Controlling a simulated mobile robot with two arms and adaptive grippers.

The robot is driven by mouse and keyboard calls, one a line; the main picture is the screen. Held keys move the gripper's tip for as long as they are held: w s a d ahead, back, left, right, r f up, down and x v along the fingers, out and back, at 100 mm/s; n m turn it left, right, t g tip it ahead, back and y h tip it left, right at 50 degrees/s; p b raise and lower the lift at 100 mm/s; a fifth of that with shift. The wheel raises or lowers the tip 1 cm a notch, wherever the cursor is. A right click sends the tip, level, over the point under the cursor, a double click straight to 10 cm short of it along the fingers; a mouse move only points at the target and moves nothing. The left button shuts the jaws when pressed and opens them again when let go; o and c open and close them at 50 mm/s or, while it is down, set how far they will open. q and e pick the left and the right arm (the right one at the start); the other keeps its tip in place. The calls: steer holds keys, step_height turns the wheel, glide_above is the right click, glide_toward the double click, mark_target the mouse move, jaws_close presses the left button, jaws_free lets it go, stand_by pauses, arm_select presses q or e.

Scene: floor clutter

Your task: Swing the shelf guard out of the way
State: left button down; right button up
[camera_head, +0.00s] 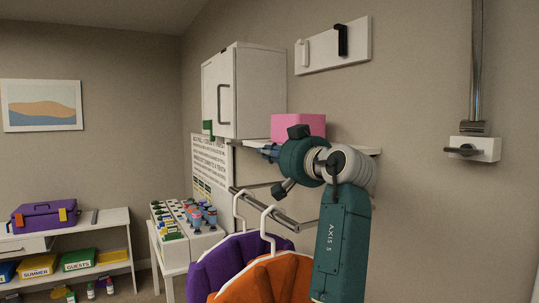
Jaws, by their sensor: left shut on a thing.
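My left gripper (268,152) is at the front of the wall shelf (370,151), just below and left of a pink box (298,126) that stands on it. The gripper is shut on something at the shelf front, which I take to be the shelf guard. A pale strip (248,143) shows left of the fingers; I cannot tell whether it is the guard or the shelf edge. My wrist and forearm hide much of the shelf front. My right gripper is not in view.
A white cabinet (245,90) hangs left of the shelf. Below, a metal rail (265,207) carries purple (240,262) and orange (270,280) hanging items near my arm. A stand with bottles (188,220) and a low bench (70,240) with a purple toolbox (44,214) are left.

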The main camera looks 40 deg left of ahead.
arm_select(q)
steer(key=shift+f, duration=0.15)
stand_by(0.4)
steer(key=c, duration=2.1)
jaws_free()
steer(key=shift+a, duration=0.1)
steer(key=shift+o, duration=1)
steer(key=shift+a, duration=0.1)
steer(key=v, duration=1.2)
steer(key=shift+f, duration=0.1)
